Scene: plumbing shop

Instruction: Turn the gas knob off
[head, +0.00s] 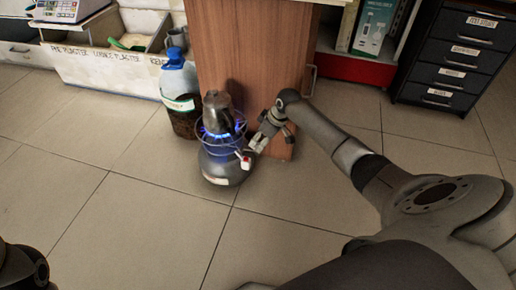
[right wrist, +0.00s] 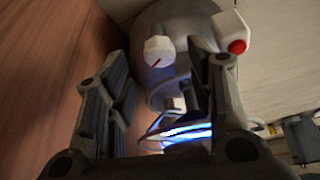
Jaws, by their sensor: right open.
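A grey gas canister (head: 222,168) stands on the floor against the wooden counter, with a glowing blue burner (head: 212,134) and a dark metal pot (head: 216,108) on top. In the right wrist view, the white faceted knob (right wrist: 158,50) with a red mark shows on the canister (right wrist: 185,15), beyond and between the fingertips. A white block with a red button (right wrist: 232,35) is to its right. My right gripper (head: 254,150) is open beside the canister; its spread fingers (right wrist: 168,75) hold nothing. My left gripper is not in view.
The wooden counter (head: 250,50) stands close behind the burner. A blue-topped jug (head: 178,82) is just left of it. A black drawer cabinet (head: 455,55) stands at upper right. The tiled floor (head: 130,215) in front is clear.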

